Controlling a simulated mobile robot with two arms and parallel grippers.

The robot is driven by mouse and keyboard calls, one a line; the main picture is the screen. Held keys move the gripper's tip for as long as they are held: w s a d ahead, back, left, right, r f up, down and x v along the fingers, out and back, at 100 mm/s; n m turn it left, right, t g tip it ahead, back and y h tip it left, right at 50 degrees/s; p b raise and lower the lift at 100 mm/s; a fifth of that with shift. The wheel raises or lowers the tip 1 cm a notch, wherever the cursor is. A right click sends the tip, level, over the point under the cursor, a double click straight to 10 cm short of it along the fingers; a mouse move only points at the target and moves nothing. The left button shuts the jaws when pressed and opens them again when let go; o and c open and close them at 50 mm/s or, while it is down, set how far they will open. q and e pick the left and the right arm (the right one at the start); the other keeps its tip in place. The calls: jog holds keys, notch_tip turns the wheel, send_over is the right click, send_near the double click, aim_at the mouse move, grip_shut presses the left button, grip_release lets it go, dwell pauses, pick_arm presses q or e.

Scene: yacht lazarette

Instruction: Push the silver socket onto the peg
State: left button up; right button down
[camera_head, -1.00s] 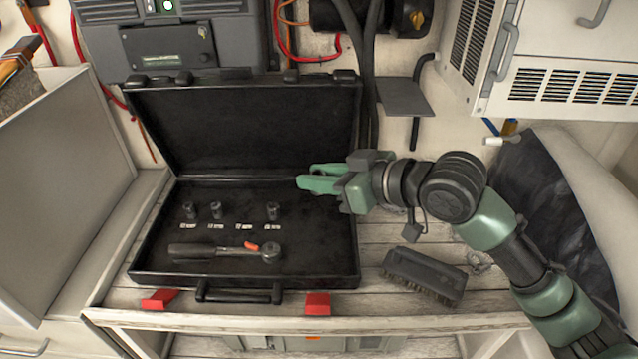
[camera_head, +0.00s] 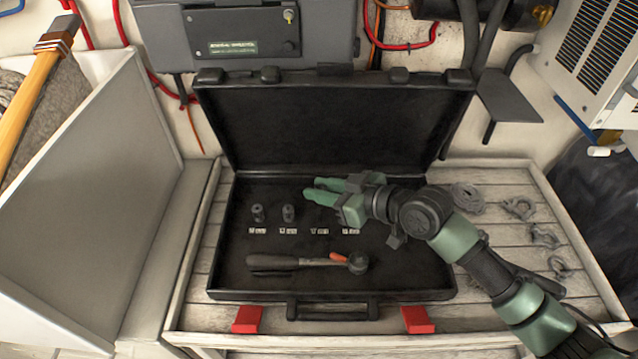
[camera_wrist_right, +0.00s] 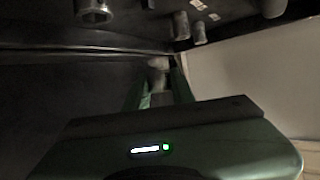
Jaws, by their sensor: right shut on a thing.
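My right gripper (camera_head: 312,191) is over the open black case, behind the row of labels. In the right wrist view, a small grey cylinder, apparently the silver socket (camera_wrist_right: 158,65), sits between its green fingers. It is dim there, and the fingers hide it in the head view. The case floor at the third label (camera_head: 319,231) shows no standing socket; I cannot make out the peg clearly. Two dark sockets (camera_head: 258,212) (camera_head: 289,213) stand at the left labels. Another socket (camera_wrist_right: 93,12) shows in the wrist view; my gripper hides it in the head view. My left gripper is out of view.
A ratchet (camera_head: 300,261) lies in the front of the case (camera_head: 225,270). The raised lid (camera_head: 340,125) stands behind my gripper. Two red blocks (camera_head: 247,319) (camera_head: 418,320) sit at the front. Rope and shackles (camera_head: 520,207) lie right of the case.

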aim_at(321, 216)
jog(key=shift+f+b, duration=0.3)
jog(key=shift+f, duration=0.2)
jog(key=shift+a+f+b, duration=0.2)
jog(key=shift+f+b, duration=0.2)
jog(key=shift+f, duration=0.05)
jog(key=shift+f+b, duration=0.35)
jog(key=shift+f, duration=0.05)
jog(key=shift+f+b, duration=1.1)
jog(key=shift+f, duration=0.15)
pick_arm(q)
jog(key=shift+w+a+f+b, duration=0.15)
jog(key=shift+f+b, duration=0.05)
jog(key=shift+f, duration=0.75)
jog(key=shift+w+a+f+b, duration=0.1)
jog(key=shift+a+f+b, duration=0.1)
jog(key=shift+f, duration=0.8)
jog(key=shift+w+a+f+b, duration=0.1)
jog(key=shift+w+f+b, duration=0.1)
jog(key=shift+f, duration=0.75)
pick_arm(e)
jog(key=shift+f, duration=0.9)
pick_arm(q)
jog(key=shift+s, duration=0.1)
pick_arm(e)
jog(key=c, duration=1.1)
grip_release()
jog(key=shift+d, duration=0.15)
